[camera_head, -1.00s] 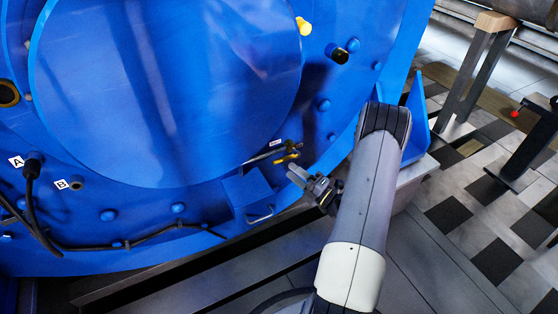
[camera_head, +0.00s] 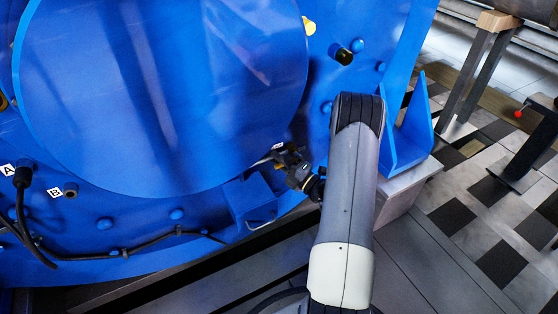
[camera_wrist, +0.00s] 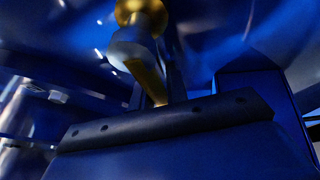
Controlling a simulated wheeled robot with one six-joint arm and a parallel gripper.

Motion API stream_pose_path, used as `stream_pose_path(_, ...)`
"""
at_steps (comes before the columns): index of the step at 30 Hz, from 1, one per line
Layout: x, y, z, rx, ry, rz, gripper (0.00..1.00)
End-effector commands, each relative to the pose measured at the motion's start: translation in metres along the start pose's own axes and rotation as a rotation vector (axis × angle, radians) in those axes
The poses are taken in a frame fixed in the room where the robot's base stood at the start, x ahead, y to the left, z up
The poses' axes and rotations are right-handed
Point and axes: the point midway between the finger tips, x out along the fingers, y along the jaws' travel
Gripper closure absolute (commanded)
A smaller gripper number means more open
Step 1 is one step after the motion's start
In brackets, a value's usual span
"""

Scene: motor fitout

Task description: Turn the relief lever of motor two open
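The motor is the large blue housing (camera_head: 160,90) that fills the left of the head view. My gripper (camera_head: 284,158) is at the small fitting low on the right of its round cover, and it hides most of that fitting. In the wrist view a brass fitting (camera_wrist: 140,12) with a grey nut-like part (camera_wrist: 130,48) shows at the top. A yellow relief lever (camera_wrist: 148,80) slants down from it to a dark edge. The fingers cannot be made out clearly, so I cannot tell if they touch or hold the lever.
A blue box (camera_head: 250,198) with a handle sticks out just below left of my gripper. A black cable (camera_head: 140,250) runs along the housing's bottom. A blue bracket (camera_head: 405,140) stands right of my arm. A black stand with a red knob (camera_head: 518,114) is at far right.

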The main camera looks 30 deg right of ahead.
Motion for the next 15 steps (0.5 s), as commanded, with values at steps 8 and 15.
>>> stream_pose_path(8, -0.0002, -0.0002, -0.0001, 0.0, 0.0, 0.0, 1.0)
stream_pose_path(15, -0.0003, -0.0003, -0.0002, 0.001, 0.0, 0.0, 1.0)
